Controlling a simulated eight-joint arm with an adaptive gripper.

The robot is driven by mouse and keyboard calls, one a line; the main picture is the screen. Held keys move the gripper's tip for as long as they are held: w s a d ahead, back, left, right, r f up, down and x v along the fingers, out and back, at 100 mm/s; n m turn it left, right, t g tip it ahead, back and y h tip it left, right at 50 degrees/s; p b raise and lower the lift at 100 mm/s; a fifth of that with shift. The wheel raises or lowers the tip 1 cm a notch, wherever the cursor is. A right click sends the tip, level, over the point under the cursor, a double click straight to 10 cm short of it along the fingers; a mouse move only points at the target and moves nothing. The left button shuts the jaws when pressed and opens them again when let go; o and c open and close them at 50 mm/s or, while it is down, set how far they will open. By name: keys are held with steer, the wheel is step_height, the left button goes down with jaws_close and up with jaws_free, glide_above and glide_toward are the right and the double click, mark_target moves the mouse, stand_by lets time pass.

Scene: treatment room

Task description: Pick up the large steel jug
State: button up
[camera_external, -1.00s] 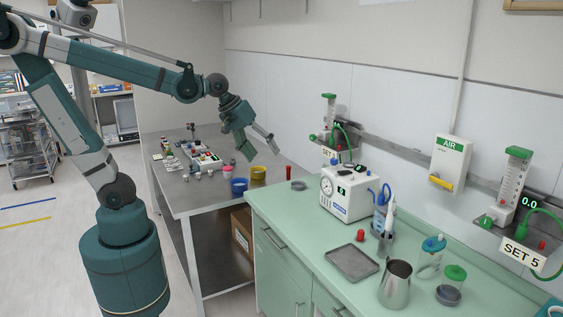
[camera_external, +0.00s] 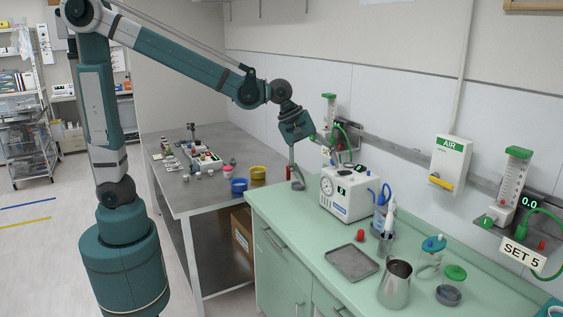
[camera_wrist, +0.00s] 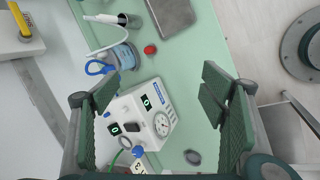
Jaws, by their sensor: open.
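The large steel jug (camera_external: 395,287) stands upright on the green counter (camera_external: 320,245), near its front edge at the lower right of the external view. Its open top faces up. The jug is not in the wrist view. My gripper (camera_external: 297,168) is over the far left end of the counter, left of the white machine and well away from the jug. In the wrist view my gripper (camera_wrist: 162,88) has its two pads wide apart, with nothing held between them. The white machine shows below and between the pads.
The white machine (camera_external: 347,193), a bottle (camera_external: 380,222), a red cap (camera_external: 360,236) and a metal tray (camera_external: 352,262) lie between my gripper and the jug. A wall box (camera_external: 450,163) hangs above.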

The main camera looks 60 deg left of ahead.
steer(key=w+d+f+n+g, duration=0.1)
steer(key=w+d+f+n, duration=0.2)
steer(key=d, duration=0.6)
steer(key=w+d+f+n+g, duration=0.15)
steer(key=d+f, duration=0.35)
steer(key=d, duration=0.5)
steer(key=n+h, duration=0.1)
steer(key=n, duration=0.4)
glide_toward(391, 262)
steer(key=shift+m+g, duration=0.25)
steer(key=x, duration=0.6)
steer(key=s+d+x, duration=0.1)
steer(key=x, duration=0.2)
steer(key=shift+w+d+r+p, duration=0.1)
steer(key=shift+r+p, duration=0.1)
steer(key=shift+p, duration=0.1)
steer(key=shift+f, duration=0.1)
steer(key=shift+x, duration=1.15)
steer(key=shift+b+x, duration=0.3)
steer(key=shift+x, duration=2.3)
